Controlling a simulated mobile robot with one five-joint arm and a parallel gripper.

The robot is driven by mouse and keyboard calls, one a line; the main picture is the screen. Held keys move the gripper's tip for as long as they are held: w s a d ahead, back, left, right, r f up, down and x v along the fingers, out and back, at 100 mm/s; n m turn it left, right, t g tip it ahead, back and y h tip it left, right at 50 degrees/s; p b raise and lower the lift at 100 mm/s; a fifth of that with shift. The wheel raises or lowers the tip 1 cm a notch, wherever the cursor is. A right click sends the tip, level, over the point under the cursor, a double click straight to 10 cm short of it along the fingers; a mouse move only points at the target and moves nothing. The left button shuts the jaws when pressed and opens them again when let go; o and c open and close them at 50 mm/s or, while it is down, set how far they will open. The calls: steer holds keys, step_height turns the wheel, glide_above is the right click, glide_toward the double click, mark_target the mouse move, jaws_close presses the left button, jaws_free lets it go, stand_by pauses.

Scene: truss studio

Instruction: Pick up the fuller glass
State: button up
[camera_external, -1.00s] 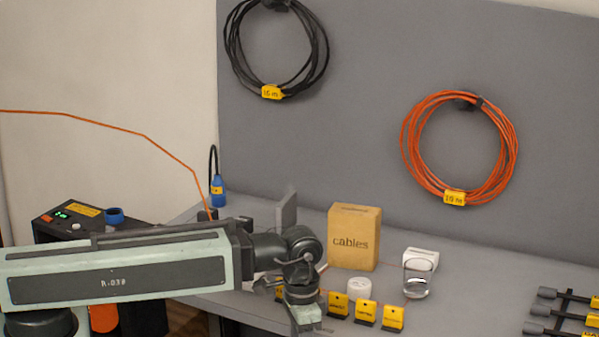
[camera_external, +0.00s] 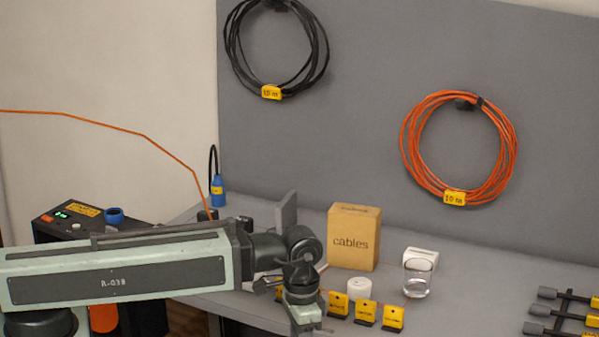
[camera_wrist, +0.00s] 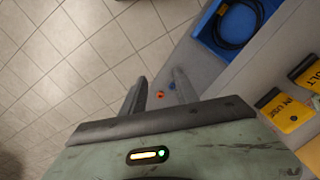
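One clear glass (camera_external: 416,285) stands on the grey bench in the external view, right of the cardboard box and in front of a white object. Its level is hard to read. I cannot make out a second glass. My gripper (camera_external: 307,325) hangs low at the bench's front edge, left of the glass and clearly apart from it. In the wrist view my gripper (camera_wrist: 158,84) has its two fingers spread with nothing held between them. No glass shows in the wrist view.
A cardboard "cables" box (camera_external: 353,240), a white round item (camera_external: 359,289) and yellow tag stands (camera_external: 365,313) lie near my gripper. Black connectors (camera_external: 560,310) are at right. The wrist view shows tiled floor, a blue tray (camera_wrist: 207,30) with black cable and yellow tags (camera_wrist: 283,112).

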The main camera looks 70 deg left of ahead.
stand_by(0.4)
steer(key=o, duration=1.1)
